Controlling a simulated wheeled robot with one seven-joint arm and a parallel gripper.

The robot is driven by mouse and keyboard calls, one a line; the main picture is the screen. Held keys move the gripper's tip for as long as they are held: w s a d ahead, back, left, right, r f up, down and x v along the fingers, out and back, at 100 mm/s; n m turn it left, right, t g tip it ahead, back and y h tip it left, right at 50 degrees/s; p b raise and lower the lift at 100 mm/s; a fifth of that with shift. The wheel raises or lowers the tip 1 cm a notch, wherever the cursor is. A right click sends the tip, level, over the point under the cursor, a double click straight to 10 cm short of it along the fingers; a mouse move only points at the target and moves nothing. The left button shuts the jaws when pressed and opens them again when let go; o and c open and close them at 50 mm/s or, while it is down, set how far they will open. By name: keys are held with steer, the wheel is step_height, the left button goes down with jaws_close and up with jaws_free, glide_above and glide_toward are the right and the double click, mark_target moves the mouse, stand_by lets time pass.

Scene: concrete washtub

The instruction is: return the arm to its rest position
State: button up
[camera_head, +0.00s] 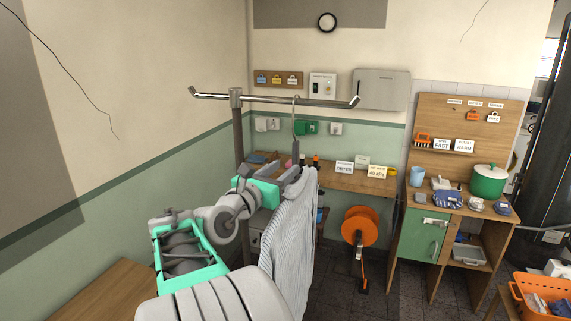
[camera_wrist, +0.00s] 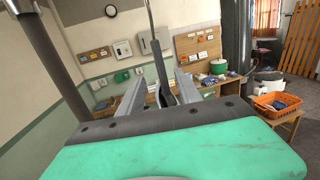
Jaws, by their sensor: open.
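My gripper (camera_head: 297,168) is raised at the upper part of a hanging striped garment (camera_head: 292,232). The garment hangs from a hanger (camera_head: 296,120) whose hook is over a metal rail (camera_head: 270,99). In the wrist view the two fingers of my gripper (camera_wrist: 162,86) stand apart. The hanger's stem (camera_wrist: 156,45) shows between or just beyond them; I cannot tell whether they touch it. My arm stretches forward from the bottom of the head view, in front of the garment's left side. The garment is not clearly seen in the wrist view.
The rail's upright post (camera_head: 238,135) stands close left of my gripper. A wall workbench (camera_head: 345,181) and an orange reel (camera_head: 359,228) are behind. A wooden cabinet (camera_head: 415,231) with a green pot (camera_head: 488,182) and an orange basket (camera_head: 545,291) are right. Floor between is partly clear.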

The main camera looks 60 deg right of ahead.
steer(key=w+a+f+m+t+y, duration=0.3)
steer(key=w+a+f+m+y, duration=0.15)
steer(key=a, duration=0.35)
steer(key=w+a+f+m+t+y, duration=0.25)
steer(key=w+a+f, duration=0.35)
steer(key=a, duration=0.3)
steer(key=w+a+f+m+t+y, duration=0.2)
steer(key=w+a+f+m+y, duration=0.3)
steer(key=a, duration=0.3)
steer(key=s+a+f+m+g+y, duration=0.1)
steer(key=s+a+f+m+y, duration=0.1)
steer(key=a, duration=1)
steer(key=s+a+f+m+y+b, duration=0.1)
steer(key=s+a+f+m+y, duration=0.2)
steer(key=a, duration=0.9)
step_height(320, 180, down, 4)
steer(key=shift+s+r+g+y, duration=0.3)
steer(key=shift+s+y, duration=0.5)
steer(key=shift+s, duration=0.4)
